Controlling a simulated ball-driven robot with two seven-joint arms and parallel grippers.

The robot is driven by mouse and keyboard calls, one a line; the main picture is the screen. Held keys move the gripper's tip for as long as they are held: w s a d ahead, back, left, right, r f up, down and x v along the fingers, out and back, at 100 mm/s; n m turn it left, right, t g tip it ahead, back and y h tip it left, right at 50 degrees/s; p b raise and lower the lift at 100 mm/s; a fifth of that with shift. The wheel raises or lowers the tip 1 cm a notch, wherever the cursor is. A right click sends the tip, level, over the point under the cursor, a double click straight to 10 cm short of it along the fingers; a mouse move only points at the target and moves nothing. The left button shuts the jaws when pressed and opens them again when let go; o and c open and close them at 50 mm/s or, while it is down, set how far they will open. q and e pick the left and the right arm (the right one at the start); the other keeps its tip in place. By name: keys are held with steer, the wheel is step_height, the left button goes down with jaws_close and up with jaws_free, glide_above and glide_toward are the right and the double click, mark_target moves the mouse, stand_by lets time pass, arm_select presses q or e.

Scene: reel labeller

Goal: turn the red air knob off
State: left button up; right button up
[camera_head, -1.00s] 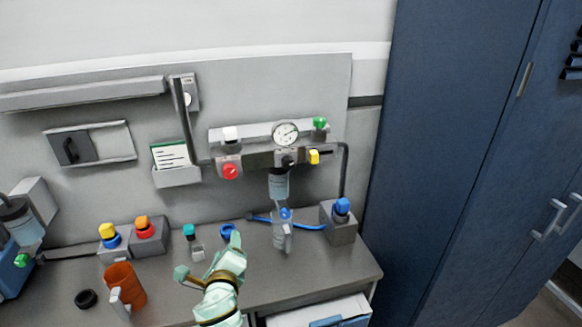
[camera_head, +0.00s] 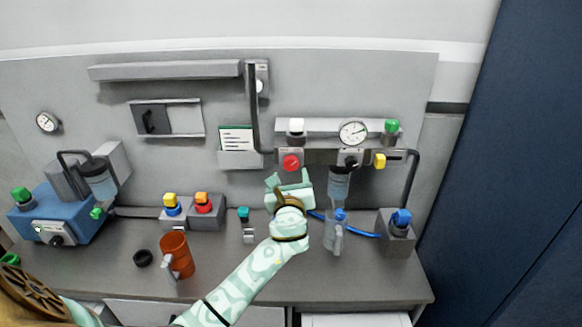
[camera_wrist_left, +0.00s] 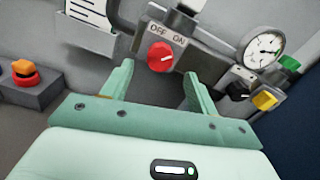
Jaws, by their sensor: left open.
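The red air knob (camera_head: 291,162) sits on a grey block on the wall panel, below a white button. In the left wrist view the red knob (camera_wrist_left: 160,57) has a pale pointer mark aimed right, toward the ON side of the OFF/ON label (camera_wrist_left: 167,36). My left gripper (camera_head: 288,178) is just below the knob in the head view. In the left wrist view my left gripper (camera_wrist_left: 158,80) is open, its two fingers on either side below the knob, apart from it and empty. My right gripper is not seen.
A pressure gauge (camera_head: 353,133), a black knob (camera_head: 352,157), a yellow knob (camera_head: 380,160) and a green button (camera_head: 391,126) are right of the red knob. A card holder (camera_head: 240,160) is to its left.

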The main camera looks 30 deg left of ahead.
mark_target(291, 165)
arm_select(q)
steer(key=x, duration=0.5)
steer(key=shift+w+a+b, duration=0.2)
steer(key=shift+w+b, duration=0.1)
steer(key=shift+w, duration=0.05)
steer(key=c, duration=1)
